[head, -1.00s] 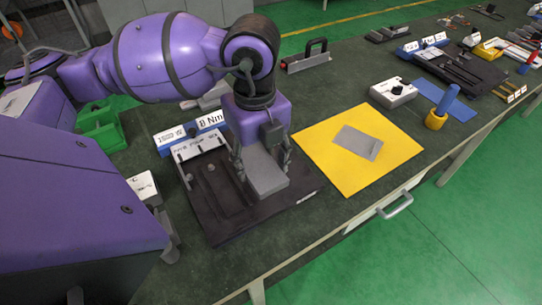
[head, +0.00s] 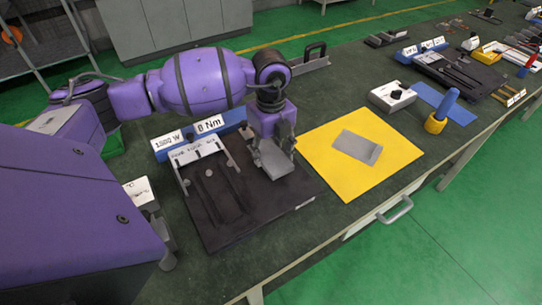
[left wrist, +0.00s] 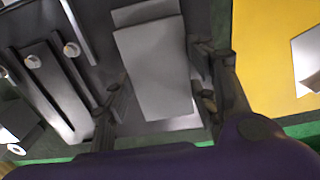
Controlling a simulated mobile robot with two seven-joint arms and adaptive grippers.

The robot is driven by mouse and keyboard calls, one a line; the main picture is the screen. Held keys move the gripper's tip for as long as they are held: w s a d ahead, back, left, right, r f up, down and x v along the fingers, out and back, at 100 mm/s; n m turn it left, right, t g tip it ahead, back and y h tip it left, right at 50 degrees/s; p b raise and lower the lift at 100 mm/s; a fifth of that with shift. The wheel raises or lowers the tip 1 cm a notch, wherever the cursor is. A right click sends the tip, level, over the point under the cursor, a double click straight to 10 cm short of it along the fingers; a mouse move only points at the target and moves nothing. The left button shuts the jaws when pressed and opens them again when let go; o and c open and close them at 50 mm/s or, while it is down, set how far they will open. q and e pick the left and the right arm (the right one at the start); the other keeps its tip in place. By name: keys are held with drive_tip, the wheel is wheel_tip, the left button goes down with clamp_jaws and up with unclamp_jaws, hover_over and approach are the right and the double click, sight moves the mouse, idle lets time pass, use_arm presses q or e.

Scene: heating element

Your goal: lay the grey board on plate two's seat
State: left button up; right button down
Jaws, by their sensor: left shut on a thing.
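My left gripper (head: 272,150) is shut on a flat grey board (head: 272,160) at the far right part of the dark base (head: 230,225). In the left wrist view, the board (left wrist: 155,65) is between the two fingers (left wrist: 160,95). Paler grey surfaces show past its far and near ends, and the board covers most of what is beneath it. I cannot tell whether the board touches the base. I cannot pick out plate two's seat for certain. My right gripper is not in view.
A yellow mat (head: 345,188) with another flat grey piece (head: 357,147) lies to the right. Blue label blocks (head: 173,143) stand behind the base, beside a white printed strip (head: 194,153). A white box (head: 392,96) and a blue-handled tool (head: 440,112) are farther right.

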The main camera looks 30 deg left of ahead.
sight(271, 155)
use_arm(q)
drive_tip(key=shift+s+f, duration=0.1)
drive_tip(key=shift+f, duration=0.9)
drive_tip(key=shift+f, duration=0.2)
drive_tip(key=o, duration=1.2)
drive_tip(key=shift+c, duration=0.2)
drive_tip(key=shift+r, duration=0.1)
wheel_tip(271, 155, up, 12)
drive_tip(key=shift+r, duration=0.1)
